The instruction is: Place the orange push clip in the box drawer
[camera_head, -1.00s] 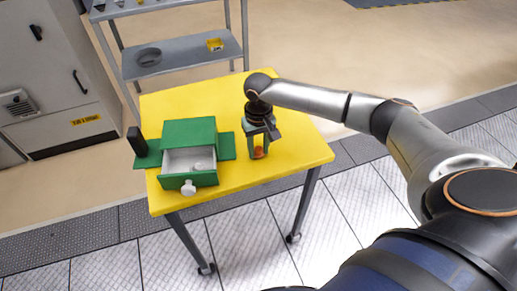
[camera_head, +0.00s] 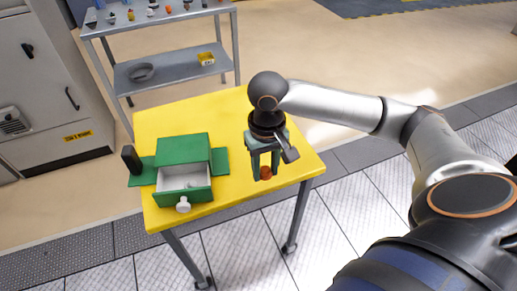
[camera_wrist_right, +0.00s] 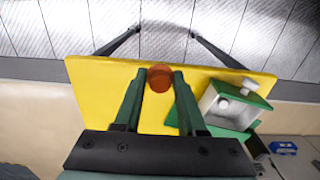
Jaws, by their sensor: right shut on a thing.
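The orange push clip (camera_head: 266,173) is between the fingertips of my right gripper (camera_head: 264,170), which is shut on it. In the right wrist view the clip (camera_wrist_right: 160,77) shows as a round orange-brown head between the two green fingers. The gripper appears to be above the right part of the yellow table, to the right of the box. The green box (camera_head: 182,150) stands on the table's left part with its drawer (camera_head: 183,196) pulled open. The drawer has a pale inside and a white knob (camera_head: 183,204). My left gripper is not in view.
The yellow table (camera_head: 235,180) has free room between the box and my right gripper. A black upright object (camera_head: 131,159) stands at the box's left. A grey shelf cart (camera_head: 165,72) with small items and a yellow bin (camera_head: 206,58) stands behind.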

